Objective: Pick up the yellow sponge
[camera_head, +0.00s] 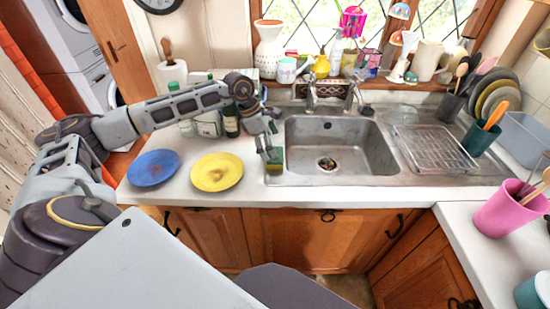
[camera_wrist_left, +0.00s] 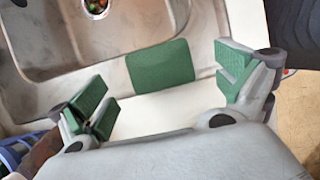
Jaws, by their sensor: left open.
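The sponge (camera_head: 275,160) sits at the left front edge of the sink, its green face up and a little yellow showing below in the head view. In the left wrist view the sponge (camera_wrist_left: 160,65) shows only as a green rectangle lying on the sink's rim. My left gripper (camera_head: 268,150) is just above and beside it, partly covering it in the head view. In the wrist view my left gripper (camera_wrist_left: 162,88) is open, its green-padded fingers apart on either side of the sponge, with nothing between them. My right gripper is not in view.
The steel sink (camera_head: 340,145) lies right of the sponge. A yellow plate (camera_head: 216,172) and a blue plate (camera_head: 153,168) lie left on the white counter. A dark bottle (camera_head: 231,122) stands behind my left wrist. A tap (camera_head: 311,92) rises behind the basin.

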